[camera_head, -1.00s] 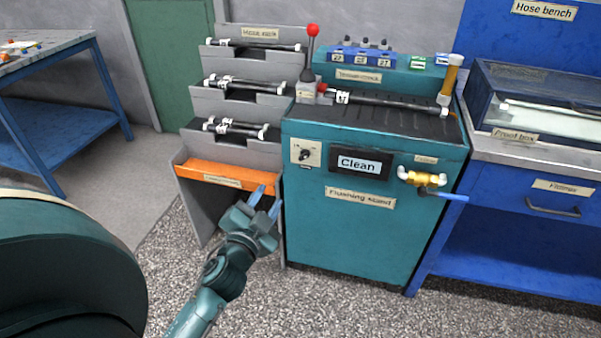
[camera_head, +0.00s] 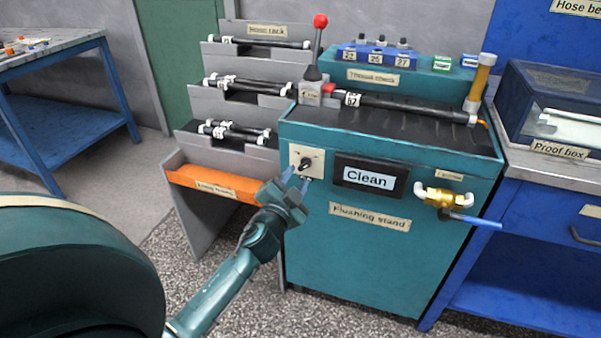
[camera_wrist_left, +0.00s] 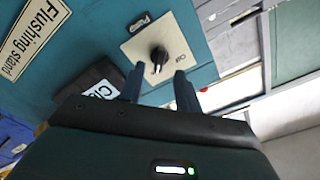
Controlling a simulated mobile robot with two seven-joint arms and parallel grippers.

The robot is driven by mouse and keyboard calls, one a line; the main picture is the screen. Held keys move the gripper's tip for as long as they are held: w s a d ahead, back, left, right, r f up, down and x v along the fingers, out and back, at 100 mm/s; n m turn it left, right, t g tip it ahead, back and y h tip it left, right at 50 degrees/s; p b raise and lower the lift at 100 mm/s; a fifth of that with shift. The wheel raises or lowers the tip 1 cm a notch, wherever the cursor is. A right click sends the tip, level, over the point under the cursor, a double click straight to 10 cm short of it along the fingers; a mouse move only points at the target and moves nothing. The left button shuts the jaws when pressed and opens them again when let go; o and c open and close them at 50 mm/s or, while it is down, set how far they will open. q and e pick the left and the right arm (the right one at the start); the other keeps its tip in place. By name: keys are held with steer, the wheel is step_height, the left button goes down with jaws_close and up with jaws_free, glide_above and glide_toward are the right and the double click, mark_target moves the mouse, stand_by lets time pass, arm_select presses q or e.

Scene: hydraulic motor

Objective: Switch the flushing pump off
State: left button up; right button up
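The flushing stand (camera_head: 390,243) is a teal cabinet with a display reading "Clean" (camera_head: 368,178). In the left wrist view the knob (camera_wrist_left: 158,55) shows between and just beyond the fingertips, with a small label reading "Pump" beside the plate. Contact with the knob cannot be made out. My right gripper is not in view.
A grey hose rack (camera_head: 228,103) with an orange tray (camera_head: 210,183) stands left of the stand. A red-knobbed lever (camera_head: 318,45) and a black hose (camera_head: 410,106) are on top. A brass valve with a blue handle (camera_head: 472,219) sticks out at right.

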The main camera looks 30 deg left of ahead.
mark_target(302, 168)
arm_select(q)
steer(key=shift+x, duration=1.9)
steer(key=shift+c, duration=0.4)
jaws_close()
